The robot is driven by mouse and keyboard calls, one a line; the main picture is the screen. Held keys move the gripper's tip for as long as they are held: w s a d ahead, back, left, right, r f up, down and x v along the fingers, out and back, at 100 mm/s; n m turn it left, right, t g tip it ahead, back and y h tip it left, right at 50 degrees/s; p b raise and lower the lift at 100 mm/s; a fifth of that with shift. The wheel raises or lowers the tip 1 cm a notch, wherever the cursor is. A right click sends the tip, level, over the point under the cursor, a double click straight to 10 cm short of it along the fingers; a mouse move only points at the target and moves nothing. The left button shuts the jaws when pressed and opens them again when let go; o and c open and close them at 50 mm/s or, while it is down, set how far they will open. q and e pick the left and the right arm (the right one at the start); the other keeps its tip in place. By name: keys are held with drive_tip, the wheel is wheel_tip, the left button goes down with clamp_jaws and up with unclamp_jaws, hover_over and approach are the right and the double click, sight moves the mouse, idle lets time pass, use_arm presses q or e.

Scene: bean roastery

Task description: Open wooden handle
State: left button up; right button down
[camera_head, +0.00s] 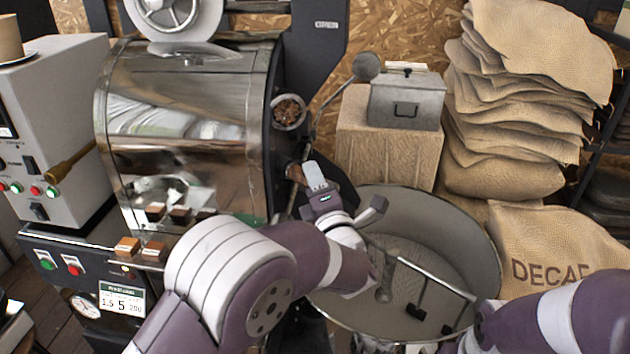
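A brown wooden handle (295,173) shows in part at the roaster's front face, just left of my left gripper's end. My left arm comes in from the lower left, and its gripper (314,178) is right at this handle, above the rim of the cooling pan. The gripper's own body hides its fingertips, so I cannot tell whether they touch or grip the handle. My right arm shows at the lower right, but its gripper is not visible.
The shiny roaster drum (185,130) stands at left, beside a control box (50,120) and a button panel (75,262). The round cooling pan (455,225) has stirring arms inside. A metal box (407,98) sits on a block (372,145). Burlap sacks (520,110) fill the right.

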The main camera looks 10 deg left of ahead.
use_arm(q)
clamp_jaws()
drive_tip(key=shift+s+d+f, duration=0.1)
drive_tip(key=shift+d, duration=0.05)
drive_tip(key=s+d+b, duration=0.5)
drive_tip(key=d, duration=0.3)
drive_tip(key=shift+s+d, duration=0.25)
drive_tip(key=o, duration=0.6)
unclamp_jaws()
drive_tip(key=b+v, duration=0.1)
drive_tip(key=v, duration=1.1)
drive_tip(key=shift+s, duration=0.3)
drive_tip(key=shift+d, duration=0.15)
